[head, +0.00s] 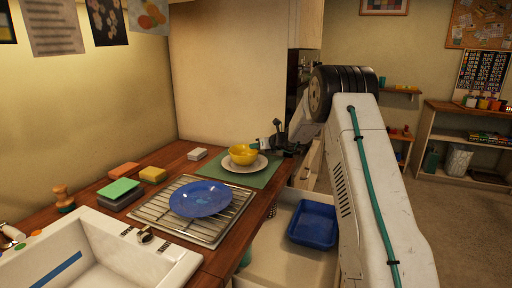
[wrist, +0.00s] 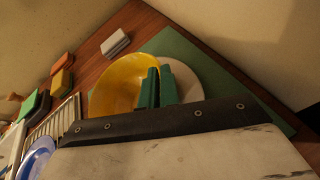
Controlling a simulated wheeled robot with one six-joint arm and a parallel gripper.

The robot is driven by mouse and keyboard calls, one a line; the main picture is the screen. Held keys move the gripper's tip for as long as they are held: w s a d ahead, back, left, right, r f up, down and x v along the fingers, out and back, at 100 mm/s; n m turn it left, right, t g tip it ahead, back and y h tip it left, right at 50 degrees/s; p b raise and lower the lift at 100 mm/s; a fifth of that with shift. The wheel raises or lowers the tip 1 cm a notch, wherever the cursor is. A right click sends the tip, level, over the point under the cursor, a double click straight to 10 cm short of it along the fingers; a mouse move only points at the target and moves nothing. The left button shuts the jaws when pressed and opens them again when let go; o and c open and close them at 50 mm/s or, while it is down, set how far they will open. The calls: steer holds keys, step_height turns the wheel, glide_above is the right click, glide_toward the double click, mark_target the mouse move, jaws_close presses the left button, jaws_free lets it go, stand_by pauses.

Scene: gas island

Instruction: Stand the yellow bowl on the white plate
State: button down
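The yellow bowl (head: 243,154) is upright over the white plate (head: 246,167) in the head view. I cannot tell whether it touches the plate. The plate lies on a green mat. In the wrist view the bowl (wrist: 118,82) covers the left part of the plate (wrist: 190,82). My gripper (wrist: 158,80) has its two green fingers close together at the bowl's rim, one on the inner side, and looks shut on it. In the head view my dark gripper (head: 277,143) is just right of the bowl, its fingertips hard to make out.
A blue plate (head: 201,198) lies on a metal drying rack (head: 160,210). Sponges (head: 119,190) and a pale block (head: 197,154) lie left of the green mat (head: 262,180). A sink (head: 95,255) is at the front left. A blue tray (head: 313,223) sits lower right.

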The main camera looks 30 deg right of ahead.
steer(key=c, duration=1.6)
jaws_free()
steer(key=shift+c, duration=0.2)
steer(key=v, duration=1.2)
steer(key=s+a+r+n+g+y, duration=0.1)
steer(key=s+a+r+n+g, duration=0.1)
steer(key=s+a+r+n, duration=0.45)
steer(key=s+a+r+n+g+y, duration=0.1)
steer(key=s+a+n+g+y, duration=0.15)
steer(key=a, duration=0.65)
steer(key=s+a+r+n+g+h, duration=0.1)
steer(key=s+a+r+n+g, duration=0.2)
steer(key=s+a+n, duration=0.9)
steer(key=s+f+n+g+h, duration=0.2)
steer(key=s+n, duration=0.5)
steer(key=s, duration=0.7)
steer(key=s+f+n+g+h, duration=0.2)
steer(key=s+n+h, duration=0.3)
steer(key=s, duration=1)
steer(key=shift+s+f+n, duration=0.2)
steer(key=shift+f+n, duration=0.4)
steer(key=shift+n, duration=0.3)
